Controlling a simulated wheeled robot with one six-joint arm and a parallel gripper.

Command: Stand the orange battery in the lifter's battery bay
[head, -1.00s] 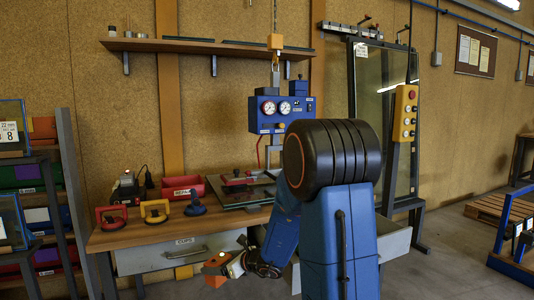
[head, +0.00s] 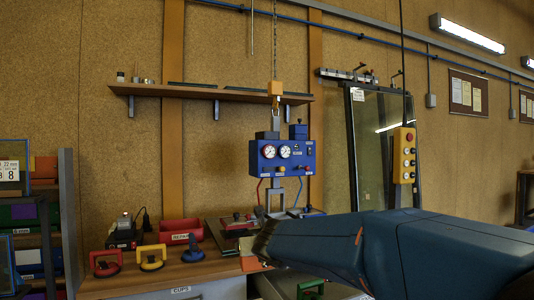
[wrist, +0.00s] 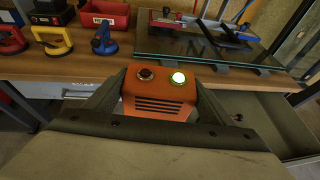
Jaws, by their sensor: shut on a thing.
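The orange battery (wrist: 158,100) is in my gripper (wrist: 158,108), between its two dark fingers in the wrist view. Its near face has dark vent slots, and its top carries a dark red button and a lit green lamp. In the head view my gripper (head: 258,246) is at the bench's front edge, with a bit of orange battery (head: 251,264) showing below it. The blue lifter (head: 283,158), with two round gauges, hangs from a chain over the bench, above and beyond my gripper. I cannot make out the inside of its battery bay.
Red (head: 105,262), yellow (head: 151,257) and blue (head: 192,249) suction cups stand on the bench (head: 140,283). Behind are a black charger-like box (head: 122,232) and a red bin (head: 180,231). Glass panes (wrist: 210,48) lie on the bench. An open drawer (wrist: 255,125) juts out below.

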